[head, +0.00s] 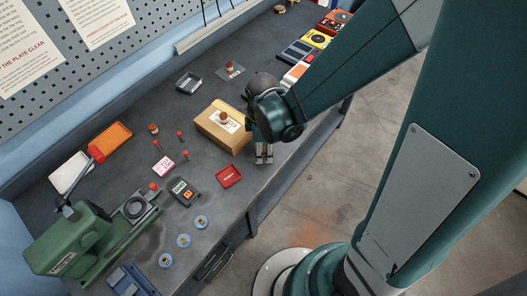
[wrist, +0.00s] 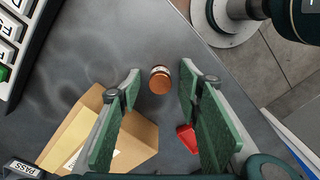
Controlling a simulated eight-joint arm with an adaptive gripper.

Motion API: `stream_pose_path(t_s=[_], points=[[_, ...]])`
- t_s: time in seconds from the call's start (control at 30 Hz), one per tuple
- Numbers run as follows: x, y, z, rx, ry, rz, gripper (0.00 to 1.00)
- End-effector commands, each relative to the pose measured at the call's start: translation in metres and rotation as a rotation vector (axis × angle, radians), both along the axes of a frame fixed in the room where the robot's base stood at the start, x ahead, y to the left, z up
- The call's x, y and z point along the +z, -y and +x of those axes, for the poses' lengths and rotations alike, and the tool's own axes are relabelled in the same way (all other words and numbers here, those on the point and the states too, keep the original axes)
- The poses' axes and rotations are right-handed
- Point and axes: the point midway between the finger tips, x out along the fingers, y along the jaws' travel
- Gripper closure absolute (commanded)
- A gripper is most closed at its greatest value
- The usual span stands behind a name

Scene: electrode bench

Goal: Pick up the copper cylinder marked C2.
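A copper cylinder (wrist: 160,79) with a pale band stands on the dark bench in the wrist view; I cannot read its marking. My gripper (wrist: 160,85) is open, with one green-padded finger on each side of the cylinder and a gap to both. Whether the tips are down at its height is unclear. In the head view my gripper (head: 264,156) is over the bench just right of the cardboard box, and I cannot make out that cylinder there. Other copper cylinders show in the head view: one on the box (head: 225,117), one at the back (head: 230,66) and one at left (head: 153,128).
The cardboard box (head: 231,136) stands close to my gripper and also shows in the wrist view (wrist: 135,139). A red tray (head: 228,176) lies left of the gripper. The bench's front edge is near. A keypad device (wrist: 18,40) fills the wrist view's upper left corner.

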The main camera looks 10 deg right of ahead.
Motion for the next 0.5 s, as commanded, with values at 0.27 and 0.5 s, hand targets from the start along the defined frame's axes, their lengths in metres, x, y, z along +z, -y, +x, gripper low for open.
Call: stream_pose_path(t_s=[0.27,0.5], points=[[0.0002,0.0000,-0.0001,0.000,0.000,0.000,0.65],[0.0003,0.0001,-0.0001,0.000,0.000,0.000,0.71]])
